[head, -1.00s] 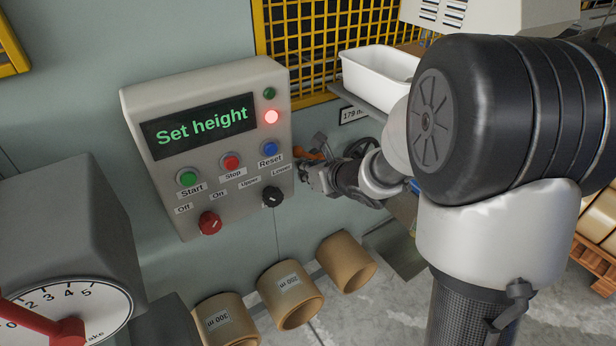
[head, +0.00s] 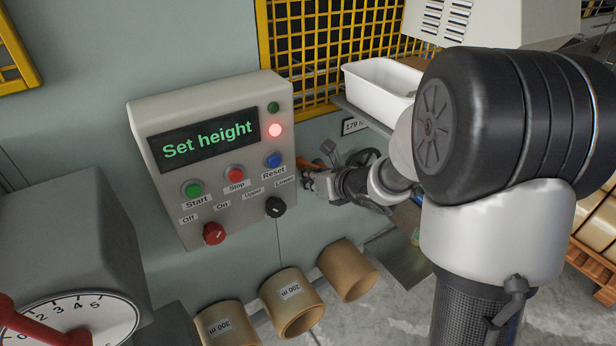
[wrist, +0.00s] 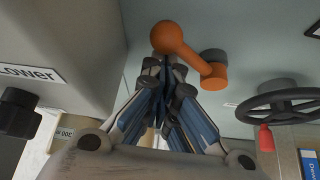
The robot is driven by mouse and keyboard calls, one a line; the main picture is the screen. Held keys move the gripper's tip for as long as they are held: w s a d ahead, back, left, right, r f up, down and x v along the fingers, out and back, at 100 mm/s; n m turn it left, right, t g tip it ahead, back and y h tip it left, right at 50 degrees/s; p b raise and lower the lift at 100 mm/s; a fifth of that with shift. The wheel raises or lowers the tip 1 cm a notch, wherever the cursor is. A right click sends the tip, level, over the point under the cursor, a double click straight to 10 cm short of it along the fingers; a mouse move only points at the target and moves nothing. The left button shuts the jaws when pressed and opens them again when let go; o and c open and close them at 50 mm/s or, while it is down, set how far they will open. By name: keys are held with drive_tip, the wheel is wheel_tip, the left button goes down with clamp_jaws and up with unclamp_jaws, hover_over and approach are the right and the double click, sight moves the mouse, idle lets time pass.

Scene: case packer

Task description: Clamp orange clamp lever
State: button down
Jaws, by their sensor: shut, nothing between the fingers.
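The orange clamp lever (wrist: 192,55) shows in the wrist view, with a round ball knob at its upper left end and a hub at its lower right on the wall. In the head view only a little of the lever's orange (head: 312,164) shows behind my gripper, beside the control box. My gripper (wrist: 163,68) is shut and empty, its fingertips just below the ball knob. In the wrist view the tips overlap the knob's lower edge, and I cannot tell whether they touch it. In the head view my gripper (head: 312,182) is right of the control box.
The control box (head: 276,90) reads "Set height" with a red lamp lit, close left of my gripper. A black handwheel (wrist: 285,101) with a red handle is right of the lever. A white bin (head: 378,84) stands above. Cardboard tubes (head: 290,290) lie below.

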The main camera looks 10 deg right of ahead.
sight(316, 167)
drive_tip(key=shift+d+r, duration=0.1)
drive_tip(key=shift+r, duration=0.1)
drive_tip(key=r+m+y+p, duration=0.1)
drive_tip(key=d+r+m+y+p, duration=0.1)
drive_tip(key=p, duration=0.1)
drive_tip(key=shift+w+d, duration=0.25)
drive_tip(key=shift+w, duration=0.05)
drive_tip(key=shift+d+r, duration=0.1)
idle(0.3)
idle(0.4)
